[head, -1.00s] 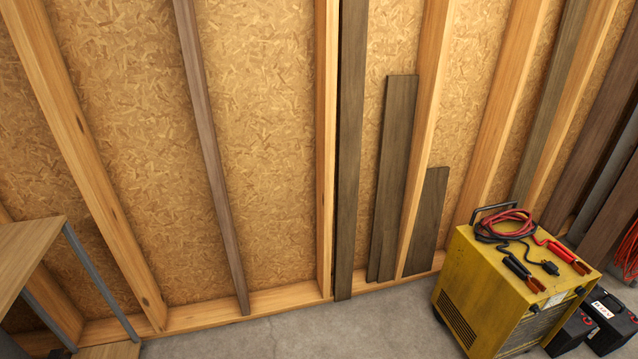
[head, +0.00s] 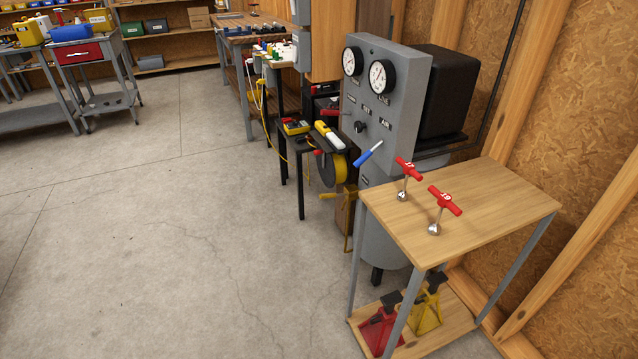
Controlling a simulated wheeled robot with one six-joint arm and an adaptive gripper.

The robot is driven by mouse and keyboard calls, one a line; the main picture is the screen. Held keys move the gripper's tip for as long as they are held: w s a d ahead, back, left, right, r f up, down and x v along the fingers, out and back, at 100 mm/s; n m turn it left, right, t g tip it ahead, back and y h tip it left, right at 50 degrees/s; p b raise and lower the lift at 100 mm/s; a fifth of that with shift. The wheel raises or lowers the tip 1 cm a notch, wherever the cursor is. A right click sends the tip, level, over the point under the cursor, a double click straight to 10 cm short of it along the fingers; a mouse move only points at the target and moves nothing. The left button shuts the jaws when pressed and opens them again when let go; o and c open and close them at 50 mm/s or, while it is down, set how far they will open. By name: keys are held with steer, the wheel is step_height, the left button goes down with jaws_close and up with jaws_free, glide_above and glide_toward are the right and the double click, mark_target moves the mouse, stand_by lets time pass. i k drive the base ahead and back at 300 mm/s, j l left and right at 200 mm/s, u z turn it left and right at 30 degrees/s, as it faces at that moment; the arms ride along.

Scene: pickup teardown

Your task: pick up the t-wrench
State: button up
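Two T-wrenches with red T-handles stand upright on a small wooden-topped table (head: 490,215) at the right of the head view. The farther T-wrench (head: 408,170) is at the table's left back edge, and its handle seems to read 17. The nearer T-wrench (head: 444,201) is to its right, and its handle seems to read 19. Both have metal shafts and round metal sockets at the bottom. My gripper is not in view.
A grey gauge panel (head: 385,105) stands behind the table. Red and yellow jack stands (head: 427,305) sit on its lower shelf. A small black stand (head: 290,140) holds tools. A workbench (head: 245,35) and cart (head: 85,60) are farther back. Concrete floor (head: 180,240) is clear at left.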

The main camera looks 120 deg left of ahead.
mark_target(444, 199)
steer(key=u, duration=3.2)
steer(key=i+j+z, duration=0.1)
steer(key=i+z, duration=0.2)
steer(key=i+j+z, duration=0.3)
steer(key=i, duration=0.15)
steer(key=l, duration=0.1)
